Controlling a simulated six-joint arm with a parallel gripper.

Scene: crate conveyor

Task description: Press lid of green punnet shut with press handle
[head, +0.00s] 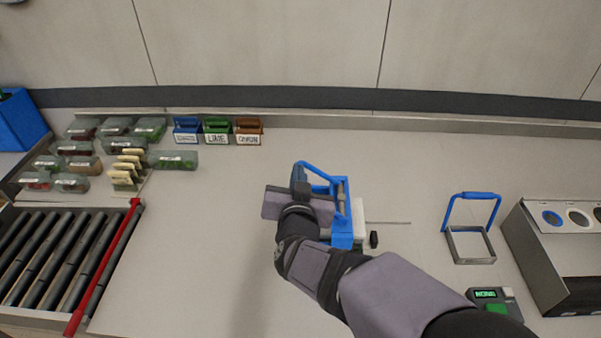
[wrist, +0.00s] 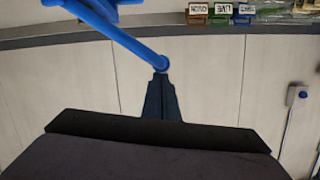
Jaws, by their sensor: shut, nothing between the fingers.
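A blue press (head: 341,232) stands mid-table, with a blue bar handle (head: 318,173) at its top; the handle also crosses the upper left of the wrist view (wrist: 118,32). My gripper (head: 298,172) is at the left end of this handle. In the wrist view its shut fingers (wrist: 161,78) meet the round end of the bar; I cannot tell if they touch. My arm covers much of the press. No punnet shows clearly in it, only a bit of green low on its right. Clear-lidded punnets with green contents (head: 174,160) stand at the back left.
Several other punnets (head: 72,148) and labelled blue, green and brown holders (head: 217,127) stand at the back left. A roller conveyor (head: 50,250) with a red bar (head: 104,265) is left. A blue-handled metal frame (head: 470,245), a small display box (head: 495,300) and a metal bin (head: 545,265) stand right.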

